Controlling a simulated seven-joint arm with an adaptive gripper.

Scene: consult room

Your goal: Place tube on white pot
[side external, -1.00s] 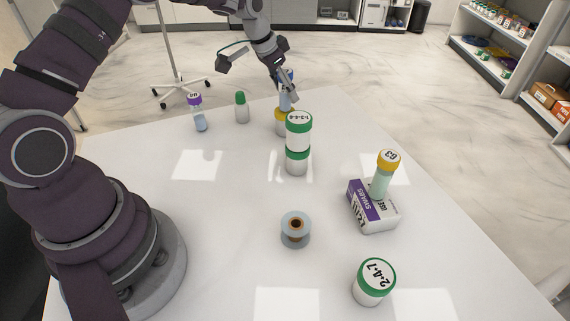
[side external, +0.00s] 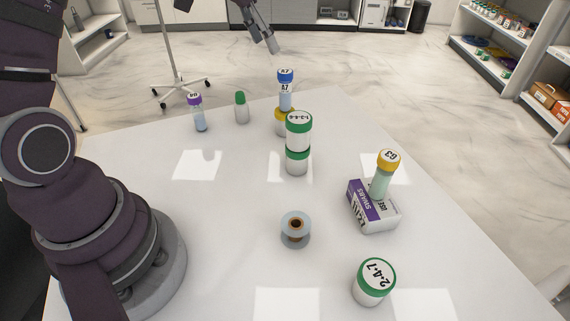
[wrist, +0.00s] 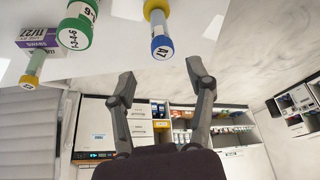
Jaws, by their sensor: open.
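A tube with a blue A7 cap (side external: 286,92) stands upright on a yellow-lidded pot (side external: 281,122) at the back of the table. Its blue cap also shows in the wrist view (wrist: 162,48). My gripper (side external: 270,42) is above and behind this tube, apart from it, open and empty. In the wrist view my gripper's fingers (wrist: 160,72) are spread, with nothing between them. A tube with a purple cap (side external: 198,112) stands at the back left. A yellow-capped G3 tube (side external: 383,176) stands on a box. A white pot with a green lid (side external: 374,281) stands at the front.
Two stacked green-lidded white pots (side external: 297,143) stand just in front of the yellow-lidded pot. A swabs box (side external: 375,212), a grey spool-like object (side external: 296,230) and a small green-capped bottle (side external: 241,108) also stand on the table (side external: 225,200). Its middle left is clear.

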